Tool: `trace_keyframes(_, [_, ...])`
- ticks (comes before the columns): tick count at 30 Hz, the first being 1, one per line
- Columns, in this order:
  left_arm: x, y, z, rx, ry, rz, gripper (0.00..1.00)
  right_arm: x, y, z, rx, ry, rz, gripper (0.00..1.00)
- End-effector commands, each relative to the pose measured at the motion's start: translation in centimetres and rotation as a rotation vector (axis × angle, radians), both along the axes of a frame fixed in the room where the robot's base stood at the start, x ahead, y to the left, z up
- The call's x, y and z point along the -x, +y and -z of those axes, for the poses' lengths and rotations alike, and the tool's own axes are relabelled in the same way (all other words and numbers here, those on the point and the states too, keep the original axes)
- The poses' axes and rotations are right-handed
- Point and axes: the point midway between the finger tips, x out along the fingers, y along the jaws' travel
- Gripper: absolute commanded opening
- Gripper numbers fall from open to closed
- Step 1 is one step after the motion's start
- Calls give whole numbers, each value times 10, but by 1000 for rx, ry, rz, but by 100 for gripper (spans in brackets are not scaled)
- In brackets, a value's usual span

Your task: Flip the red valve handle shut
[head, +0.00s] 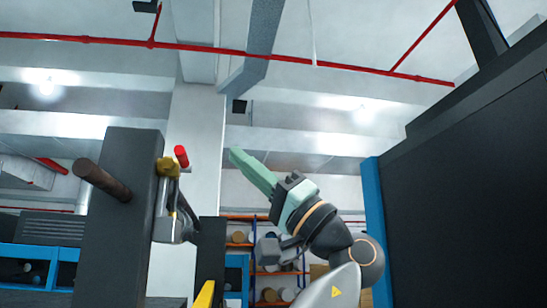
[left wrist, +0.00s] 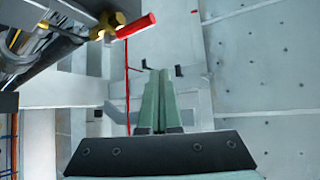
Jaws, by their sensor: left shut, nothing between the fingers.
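The red valve handle (head: 181,156) is a short red bar on a brass valve body (head: 168,167), mounted on the side of a dark grey upright in the head view. In the left wrist view the red handle (left wrist: 136,26) sticks out to the right of the brass valve (left wrist: 106,26), at the top. My left gripper (head: 236,155) has pale green fingers, closed together and empty. It is to the right of the handle in the head view, with a visible gap between them. In the left wrist view its closed fingers (left wrist: 158,74) appear below the handle, not touching it. My right gripper is not in view.
The dark grey upright (head: 120,220) carries a brown rod (head: 102,180) sticking out at left. A metal cylinder and fittings (head: 175,215) hang below the valve. A large dark panel (head: 470,190) with a blue edge stands at right. Shelves with rolls (head: 268,265) are behind.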

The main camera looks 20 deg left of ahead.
Motion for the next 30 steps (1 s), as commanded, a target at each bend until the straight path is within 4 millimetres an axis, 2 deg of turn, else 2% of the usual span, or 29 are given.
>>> trace_keyframes(1, [-1,-13,-3,-2,2,2,0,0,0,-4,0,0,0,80])
trace_keyframes(3, [-1,-26,-3,-2,1,1,0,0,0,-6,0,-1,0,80])
trace_keyframes(9, [-2,-48,-2,-1,-1,-1,0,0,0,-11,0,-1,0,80])
trace_keyframes(14, [-2,-54,-2,-3,-1,-1,0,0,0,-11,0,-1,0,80])
trace_keyframes(30, [-2,-54,-2,-3,-2,-1,0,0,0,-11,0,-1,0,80])
